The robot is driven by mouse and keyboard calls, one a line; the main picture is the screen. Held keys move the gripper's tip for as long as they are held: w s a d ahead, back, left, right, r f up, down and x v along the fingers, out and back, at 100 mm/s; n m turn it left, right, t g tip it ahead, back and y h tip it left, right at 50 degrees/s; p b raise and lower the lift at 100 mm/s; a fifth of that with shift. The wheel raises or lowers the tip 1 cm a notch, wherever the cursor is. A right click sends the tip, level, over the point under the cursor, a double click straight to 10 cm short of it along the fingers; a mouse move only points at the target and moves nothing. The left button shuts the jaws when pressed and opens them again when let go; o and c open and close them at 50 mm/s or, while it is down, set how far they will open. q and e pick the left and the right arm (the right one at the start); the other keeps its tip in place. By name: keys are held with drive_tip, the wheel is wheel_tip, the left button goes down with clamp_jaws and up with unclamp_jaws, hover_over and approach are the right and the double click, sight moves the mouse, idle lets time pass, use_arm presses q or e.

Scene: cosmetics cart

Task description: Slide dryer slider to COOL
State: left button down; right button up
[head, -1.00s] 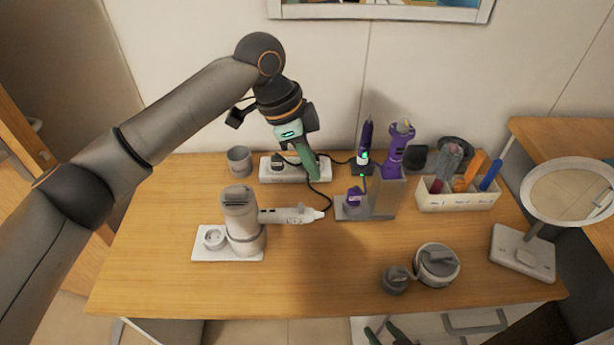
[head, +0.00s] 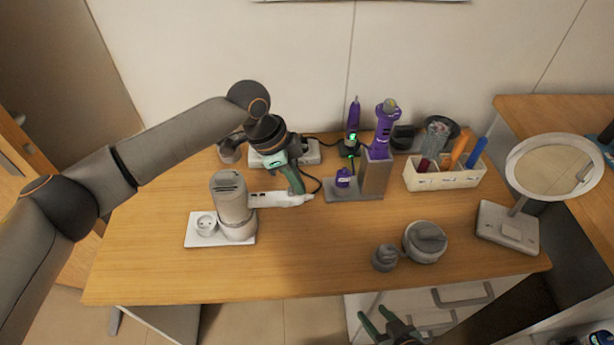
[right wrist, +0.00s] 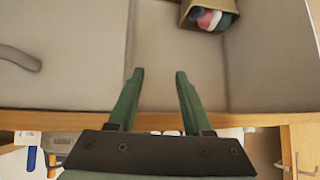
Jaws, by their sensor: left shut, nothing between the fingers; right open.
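The dryer has a grey upright barrel (head: 231,203) on a white square base and a pale handle (head: 272,199) pointing right. Small dark marks sit on the handle; the slider and its COOL label are too small to make out. My left gripper (head: 299,187) is shut and empty, its green fingers pointing down at the far side of the handle, close to its right part. I cannot tell if they touch it. My right gripper (head: 384,325) is open and empty, low in front of the table; it also shows in the right wrist view (right wrist: 160,78).
A white power strip (head: 306,153) lies behind the left gripper, with a dark cable near the handle tip. A stand (head: 353,193) with purple tools is to the right. A white organiser (head: 445,178), grey jars (head: 424,243) and a mirror (head: 553,168) stand further right. The front tabletop is clear.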

use_arm(q)
drive_tip(key=shift+a, duration=0.1)
drive_tip(key=shift+a+r+p, duration=0.15)
drive_tip(key=shift+a+p, duration=0.1)
drive_tip(key=shift+p, duration=0.35)
drive_tip(key=shift+a+p, duration=0.4)
drive_tip(key=shift+p, duration=0.15)
